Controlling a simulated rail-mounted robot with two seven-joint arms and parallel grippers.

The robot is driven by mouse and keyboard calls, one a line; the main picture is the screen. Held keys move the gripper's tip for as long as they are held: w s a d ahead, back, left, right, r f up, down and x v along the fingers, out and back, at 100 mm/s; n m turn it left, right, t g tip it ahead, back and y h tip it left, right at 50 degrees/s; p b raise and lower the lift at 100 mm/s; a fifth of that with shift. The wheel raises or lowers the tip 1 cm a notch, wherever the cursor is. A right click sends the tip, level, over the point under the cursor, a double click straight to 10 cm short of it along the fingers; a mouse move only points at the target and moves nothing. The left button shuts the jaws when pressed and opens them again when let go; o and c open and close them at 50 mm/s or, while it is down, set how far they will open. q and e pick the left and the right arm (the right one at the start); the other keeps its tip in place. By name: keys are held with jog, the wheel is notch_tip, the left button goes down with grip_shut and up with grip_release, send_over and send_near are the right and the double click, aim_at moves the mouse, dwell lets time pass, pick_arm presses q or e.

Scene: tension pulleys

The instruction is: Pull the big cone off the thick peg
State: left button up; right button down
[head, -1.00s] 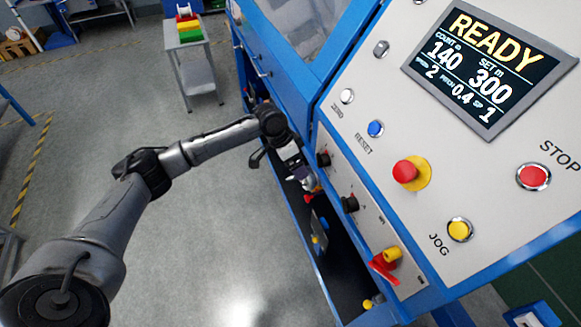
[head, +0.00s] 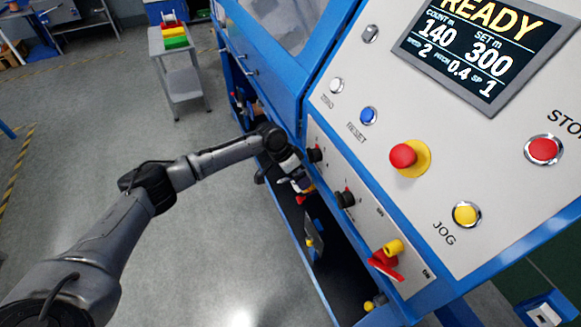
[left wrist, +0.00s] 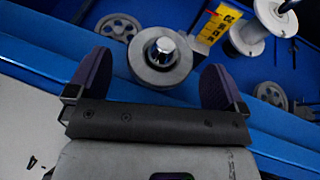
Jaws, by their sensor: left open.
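In the left wrist view a round grey cone (left wrist: 163,79) is seen nearly end-on, with the shiny round end of a thick peg (left wrist: 160,51) at its middle. My left gripper (left wrist: 158,62) is open. Its two dark fingers stand on either side of the cone, with a visible gap on each side. I cannot tell how deep the fingers reach along it. In the head view my left gripper (head: 297,183) is at the opening below the control panel, small and partly dark. The cone cannot be made out there. My right gripper is not in view.
A white spool (left wrist: 247,38) and a yellow label (left wrist: 218,22) are beyond the right finger. Grey pulley wheels (left wrist: 270,94) are on the blue panel. The control panel (head: 370,130) with knobs (head: 345,198) and a red lever (head: 385,263) is close right of my arm. Floor at left is clear.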

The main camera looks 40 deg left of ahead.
pick_arm(q)
jog(key=shift+x, duration=1.35)
jog(key=c, duration=1.1)
jog(key=shift+o, duration=0.2)
jog(key=shift+s+r, duration=0.1)
jog(key=shift+s+a+p, duration=0.25)
jog(key=shift+s+p, duration=0.05)
jog(key=shift+s, duration=0.15)
